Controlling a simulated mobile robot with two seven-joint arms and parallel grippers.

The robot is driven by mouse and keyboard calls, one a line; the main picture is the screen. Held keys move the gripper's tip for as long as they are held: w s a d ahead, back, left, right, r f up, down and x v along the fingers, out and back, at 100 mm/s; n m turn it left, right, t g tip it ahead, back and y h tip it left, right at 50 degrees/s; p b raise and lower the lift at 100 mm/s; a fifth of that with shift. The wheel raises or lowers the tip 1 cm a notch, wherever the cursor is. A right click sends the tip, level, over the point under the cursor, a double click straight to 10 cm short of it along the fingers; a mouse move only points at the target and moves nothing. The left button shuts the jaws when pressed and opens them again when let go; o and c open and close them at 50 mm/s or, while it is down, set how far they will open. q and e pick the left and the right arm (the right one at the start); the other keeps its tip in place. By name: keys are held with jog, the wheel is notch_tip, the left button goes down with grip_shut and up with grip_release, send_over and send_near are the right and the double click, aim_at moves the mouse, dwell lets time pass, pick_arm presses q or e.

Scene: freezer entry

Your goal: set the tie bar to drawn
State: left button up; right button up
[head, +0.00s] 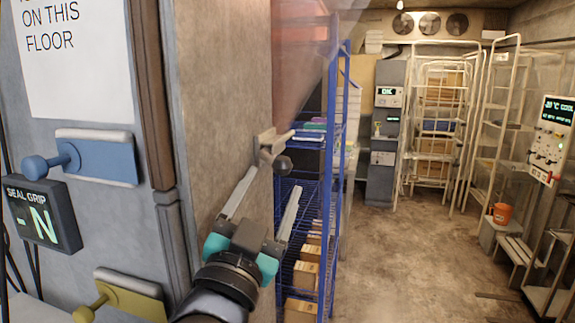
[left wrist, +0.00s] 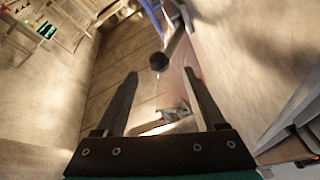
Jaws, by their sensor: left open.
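A grey metal fitting with a short bar (head: 270,146) sits on the edge of the brown wall in the head view, and a dark round knob (head: 281,163) hangs below it. I take this to be the tie bar; no label on it shows. My left gripper (head: 272,184) is open and empty, its two fingers pointing up at the fitting from below. In the left wrist view the dark knob (left wrist: 159,61) appears just beyond and between the open fingertips (left wrist: 160,76). I cannot tell whether they touch it. My right gripper is not in view.
At left are a blue latch (head: 105,160) with a knob, a yellow latch (head: 135,297) and a dark SEAL GRIP display (head: 42,214) reading N. Blue shelving (head: 340,180) with boxes stands just right of my gripper. The concrete floor (head: 410,250) is open.

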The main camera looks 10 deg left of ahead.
pick_arm(q)
jog(key=p+x, duration=0.2)
jog(key=x, duration=0.7)
jog(key=shift+w, duration=0.35)
jog(key=shift+r, duration=0.15)
jog(key=c, duration=1.1)
grip_shut()
